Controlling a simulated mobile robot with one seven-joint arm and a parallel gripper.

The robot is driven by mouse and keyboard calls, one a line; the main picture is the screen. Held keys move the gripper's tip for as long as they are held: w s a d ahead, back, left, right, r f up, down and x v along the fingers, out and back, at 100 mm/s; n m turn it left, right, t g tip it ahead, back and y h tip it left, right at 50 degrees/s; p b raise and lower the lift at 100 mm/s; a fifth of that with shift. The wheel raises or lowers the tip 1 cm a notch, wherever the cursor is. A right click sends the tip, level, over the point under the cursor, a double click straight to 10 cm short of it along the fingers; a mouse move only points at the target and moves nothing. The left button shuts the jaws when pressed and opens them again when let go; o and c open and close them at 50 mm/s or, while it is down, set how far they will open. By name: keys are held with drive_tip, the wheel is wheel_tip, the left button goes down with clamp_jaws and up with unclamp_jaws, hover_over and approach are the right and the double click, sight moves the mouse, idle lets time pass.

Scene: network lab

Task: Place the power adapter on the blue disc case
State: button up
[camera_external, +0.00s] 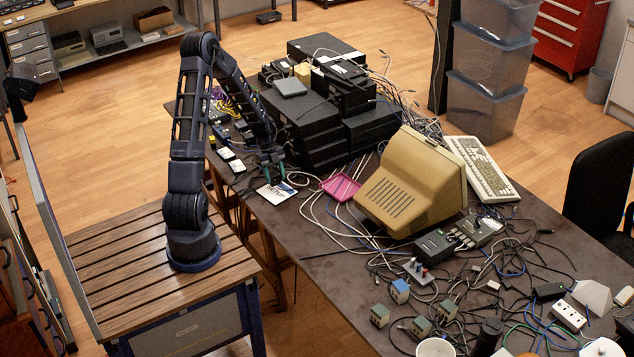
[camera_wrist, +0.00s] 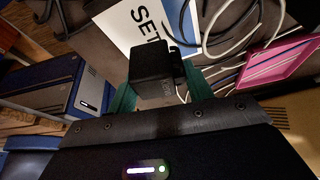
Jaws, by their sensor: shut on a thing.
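My gripper (camera_external: 272,173) is low over the near left part of the dark table in the external view. In the wrist view its green fingers (camera_wrist: 160,90) are shut on a black, block-shaped power adapter (camera_wrist: 153,70), one finger on each side. A flat white-and-blue case (camera_external: 277,194), the likely blue disc case, lies on the table just below the gripper. In the wrist view this case (camera_wrist: 133,30) shows the letters "SET", and the adapter covers part of it. I cannot tell whether the adapter touches the case.
A pink tray (camera_external: 341,187) and loose grey cables (camera_wrist: 225,25) lie right of the case. Stacked black boxes (camera_external: 305,125) stand behind it, small devices (camera_external: 225,154) to its upper left. A beige monitor (camera_external: 410,185) stands further right.

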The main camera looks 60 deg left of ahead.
sight(275, 181)
drive_tip(key=shift+f, duration=1.95)
drive_tip(key=shift+f, duration=0.1)
drive_tip(key=o, duration=1.1)
drive_tip(key=shift+c, duration=0.2)
